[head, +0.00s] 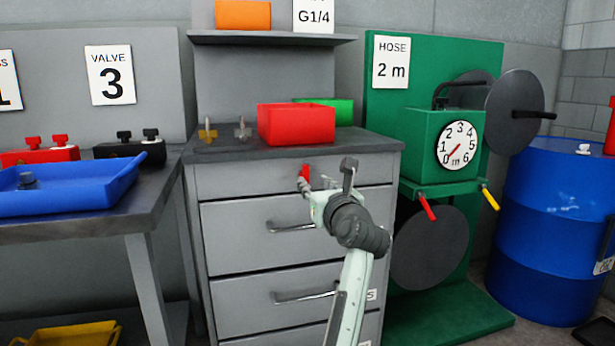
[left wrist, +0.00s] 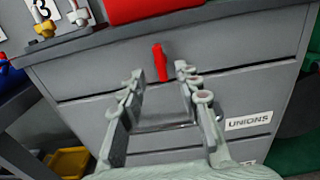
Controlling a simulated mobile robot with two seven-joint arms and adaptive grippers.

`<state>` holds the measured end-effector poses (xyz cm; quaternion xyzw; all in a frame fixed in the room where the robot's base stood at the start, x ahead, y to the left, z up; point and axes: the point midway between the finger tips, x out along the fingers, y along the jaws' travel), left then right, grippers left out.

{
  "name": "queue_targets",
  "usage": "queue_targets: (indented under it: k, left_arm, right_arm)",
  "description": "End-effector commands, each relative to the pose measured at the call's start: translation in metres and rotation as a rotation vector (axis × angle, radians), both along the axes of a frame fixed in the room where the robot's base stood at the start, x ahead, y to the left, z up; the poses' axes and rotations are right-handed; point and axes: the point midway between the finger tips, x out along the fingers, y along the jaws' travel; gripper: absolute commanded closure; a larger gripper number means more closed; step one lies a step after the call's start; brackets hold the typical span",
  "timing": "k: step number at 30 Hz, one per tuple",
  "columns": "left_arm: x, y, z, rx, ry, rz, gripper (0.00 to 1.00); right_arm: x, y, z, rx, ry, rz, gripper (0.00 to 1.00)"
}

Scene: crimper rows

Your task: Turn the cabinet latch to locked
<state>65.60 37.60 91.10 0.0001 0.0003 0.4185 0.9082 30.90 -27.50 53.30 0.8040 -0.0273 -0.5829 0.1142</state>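The grey cabinet (head: 222,183) stands in the middle of the head view. Its red latch (head: 305,172) is on the top drawer front and points roughly up and down; its lower part is hidden by a finger. In the left wrist view the latch (left wrist: 160,62) shows as an upright red bar, with the cabinet front (left wrist: 90,85) behind it. My left gripper (head: 326,180) is open in front of the top drawer. In the left wrist view its fingers (left wrist: 158,76) are spread, with the latch between and just beyond their tips. I cannot tell whether they touch it. My right gripper is not seen.
A red bin (head: 296,125) and small fittings (head: 242,131) stand on the cabinet top. Drawer handles (head: 290,227) stick out below. A workbench with a blue tray (head: 80,190) is at left. A green hose stand (head: 440,285) and blue drum (head: 550,220) are at right.

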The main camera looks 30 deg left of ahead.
Motion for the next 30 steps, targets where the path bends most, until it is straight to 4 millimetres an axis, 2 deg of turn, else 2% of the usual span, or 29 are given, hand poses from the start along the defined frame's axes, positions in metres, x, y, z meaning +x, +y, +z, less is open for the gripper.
queue_targets:
  k: [3, 9, 20, 28, 30]
  left_arm:
    - [0.014, 0.017, 0.002, 0.004, 0.0, 0.002, 0.67]
    - [0.03, 0.035, 0.001, 0.001, 0.0, 0.001, 0.67]
    - [0.034, 0.04, 0.0, 0.0, -0.001, 0.0, 0.67]
    - [0.034, 0.04, 0.0, 0.001, -0.001, 0.0, 0.99]
    - [0.034, 0.04, 0.0, 0.001, -0.001, 0.0, 1.0]
  right_arm:
    - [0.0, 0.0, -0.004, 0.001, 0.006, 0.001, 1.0]
    - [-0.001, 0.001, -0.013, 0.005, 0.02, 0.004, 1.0]
    - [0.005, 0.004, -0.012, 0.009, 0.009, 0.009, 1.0]
    - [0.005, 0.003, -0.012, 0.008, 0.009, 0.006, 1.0]
    - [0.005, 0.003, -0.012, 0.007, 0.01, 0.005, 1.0]
